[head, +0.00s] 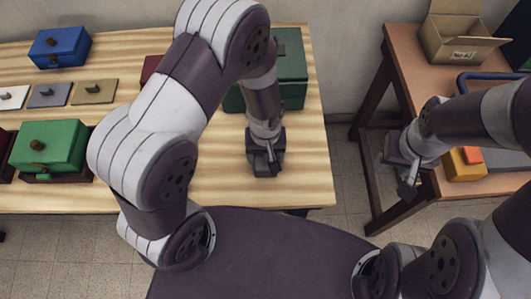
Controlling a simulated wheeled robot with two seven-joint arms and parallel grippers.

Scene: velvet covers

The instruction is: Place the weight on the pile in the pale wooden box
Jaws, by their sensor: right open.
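I cannot make out the weight, the pile or a pale wooden box with certainty; my arms hide parts of both tables. An open pale brown box (460,38) with raised flaps and a label stands at the back of the right table. My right gripper (401,182) is open at that table's left edge, in front of the box and apart from it, with nothing seen in it. My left gripper (265,166) points down over the right part of the striped wooden table (310,185); its jaws are too dark to read.
On the striped table are a blue box (60,47), a green box (45,145), several flat knobbed plates (93,91) and a dark green case (292,75). The reddish-brown right table (405,55) also bears a yellow-orange object (459,168). A floor gap separates the tables.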

